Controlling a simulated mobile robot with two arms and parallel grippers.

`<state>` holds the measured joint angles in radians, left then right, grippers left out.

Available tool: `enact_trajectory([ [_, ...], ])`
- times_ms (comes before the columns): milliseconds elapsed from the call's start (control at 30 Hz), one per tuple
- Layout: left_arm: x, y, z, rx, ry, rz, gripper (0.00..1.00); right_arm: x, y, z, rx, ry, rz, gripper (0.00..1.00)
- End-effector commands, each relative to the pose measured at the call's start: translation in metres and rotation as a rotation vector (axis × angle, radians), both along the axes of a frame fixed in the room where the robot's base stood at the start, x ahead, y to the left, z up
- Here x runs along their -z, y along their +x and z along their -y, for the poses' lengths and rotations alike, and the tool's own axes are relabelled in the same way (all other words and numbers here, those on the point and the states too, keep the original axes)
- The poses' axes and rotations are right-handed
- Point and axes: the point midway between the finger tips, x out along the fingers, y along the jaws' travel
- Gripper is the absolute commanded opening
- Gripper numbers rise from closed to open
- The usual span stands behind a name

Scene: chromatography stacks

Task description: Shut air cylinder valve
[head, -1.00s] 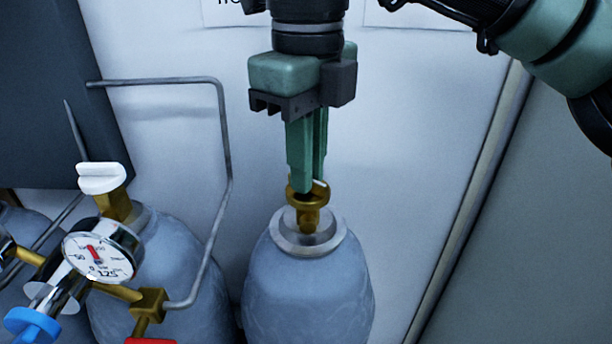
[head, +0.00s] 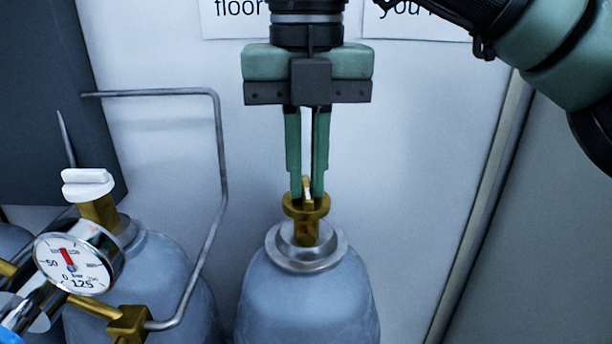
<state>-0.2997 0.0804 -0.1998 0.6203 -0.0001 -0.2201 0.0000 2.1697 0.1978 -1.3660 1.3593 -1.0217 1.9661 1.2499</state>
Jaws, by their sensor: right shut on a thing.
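A grey-blue air cylinder (head: 308,305) stands upright at the centre of the head view, with a metal collar and a brass valve (head: 306,232) on top. My right gripper (head: 307,192) points straight down over it. Its two green fingers are close together and shut on the brass valve's handle (head: 307,187), which shows as a thin upright piece between the fingertips. The fingertips hide part of the handle. A second cylinder (head: 165,280) at the left carries a white knob (head: 87,184) on a brass stem. My left gripper is not in view.
A pressure gauge (head: 75,262) and a bent metal pipe (head: 219,150) stand to the left of the central cylinder. A dark panel (head: 50,100) is at the far left. A pale wall with paper signs is close behind, and a grey side wall (head: 530,240) is at the right.

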Motion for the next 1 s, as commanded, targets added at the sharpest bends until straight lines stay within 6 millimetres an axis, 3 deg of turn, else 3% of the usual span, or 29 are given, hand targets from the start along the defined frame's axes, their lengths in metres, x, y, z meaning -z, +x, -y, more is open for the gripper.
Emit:
enact_trajectory([
  [767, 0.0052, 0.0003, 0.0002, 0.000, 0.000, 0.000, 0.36, 0.0038, -0.0012, -0.0004, 0.101, -0.007, -0.008, 0.00],
  [800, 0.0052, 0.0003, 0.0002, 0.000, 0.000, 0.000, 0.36, 0.0038, -0.0011, -0.0004, 0.101, -0.007, -0.008, 0.16],
  [867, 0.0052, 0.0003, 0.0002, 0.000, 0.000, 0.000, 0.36, 0.0035, -0.0010, -0.0004, 0.101, -0.007, -0.007, 0.32],
  [1000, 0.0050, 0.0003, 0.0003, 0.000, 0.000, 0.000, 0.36, 0.0025, -0.0007, -0.0003, 0.101, -0.004, -0.005, 0.32],
])
